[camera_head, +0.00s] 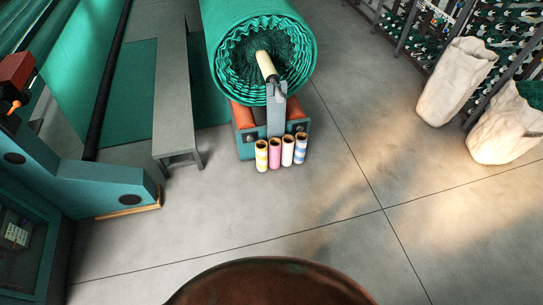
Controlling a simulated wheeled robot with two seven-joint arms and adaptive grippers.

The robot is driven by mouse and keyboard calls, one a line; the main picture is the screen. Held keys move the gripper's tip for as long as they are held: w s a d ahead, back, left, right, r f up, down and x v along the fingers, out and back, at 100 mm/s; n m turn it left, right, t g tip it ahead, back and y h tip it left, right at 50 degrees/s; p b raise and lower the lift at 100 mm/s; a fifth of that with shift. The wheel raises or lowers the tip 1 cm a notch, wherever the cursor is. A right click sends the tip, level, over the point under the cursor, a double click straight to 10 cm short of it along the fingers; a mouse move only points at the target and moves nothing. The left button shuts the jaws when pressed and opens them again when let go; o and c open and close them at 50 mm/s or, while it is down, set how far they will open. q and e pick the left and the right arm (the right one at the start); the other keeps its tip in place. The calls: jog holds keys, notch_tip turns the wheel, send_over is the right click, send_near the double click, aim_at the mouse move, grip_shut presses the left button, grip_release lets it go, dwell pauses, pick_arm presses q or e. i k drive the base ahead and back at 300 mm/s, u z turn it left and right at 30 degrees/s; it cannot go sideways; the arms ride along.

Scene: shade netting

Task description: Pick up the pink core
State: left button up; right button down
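The pink core (275,153) is a short upright tube, second from the left in a row of several cores on the floor. A yellow-and-white core (262,156) stands to its left. A pale white-pink core (288,151) and a blue-and-white striped core (300,148) stand to its right. The cores are close together, and I cannot tell whether they touch. Neither of my grippers shows in the head view.
Behind the cores, a large green netting roll (262,50) rests on a teal stand (243,145) with orange rollers. A grey bench (172,100) and teal machine (100,185) stand left. White sacks (455,85) and racks are at right. Floor before the cores is clear.

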aim_at(275, 144)
jog(key=z, duration=0.2)
jog(key=i, duration=0.65)
jog(key=u, duration=0.45)
jog(key=i, duration=0.85)
jog(key=u, duration=0.7)
